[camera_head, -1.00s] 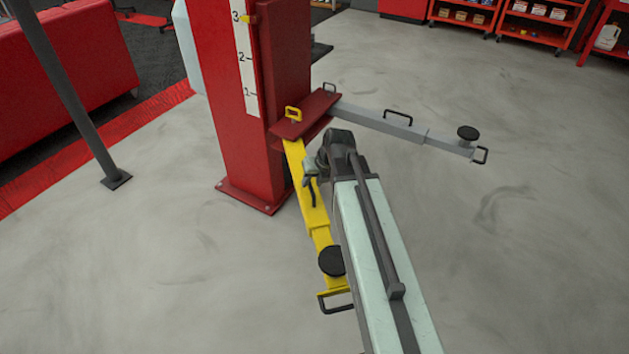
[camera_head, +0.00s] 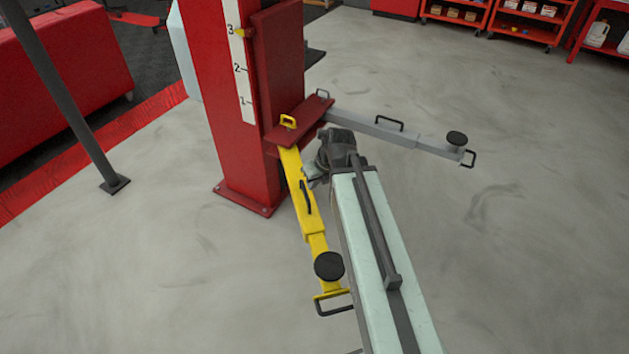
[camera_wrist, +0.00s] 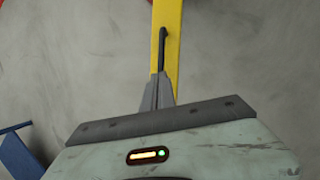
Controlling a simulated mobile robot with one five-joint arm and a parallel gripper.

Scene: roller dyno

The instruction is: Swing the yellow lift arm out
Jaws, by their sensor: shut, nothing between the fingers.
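The yellow lift arm (camera_head: 312,235) reaches from the red carriage on the post toward the bottom of the head view. It has a round black pad (camera_head: 329,266), a black end handle (camera_head: 334,303) and a black grip handle (camera_head: 306,197) along its length. My gripper (camera_head: 312,180) is beside the arm's right edge, near the grip handle. In the wrist view my gripper (camera_wrist: 161,77) is shut, its tips pointing at the black grip handle (camera_wrist: 162,45) on the yellow arm (camera_wrist: 169,20). I cannot tell whether the tips touch it.
The red post (camera_head: 240,120) with a numbered scale stands behind the arm. A grey lift arm (camera_head: 400,133) extends right from the same carriage. A dark pole (camera_head: 70,95) stands at left. The concrete floor right of my arm is clear.

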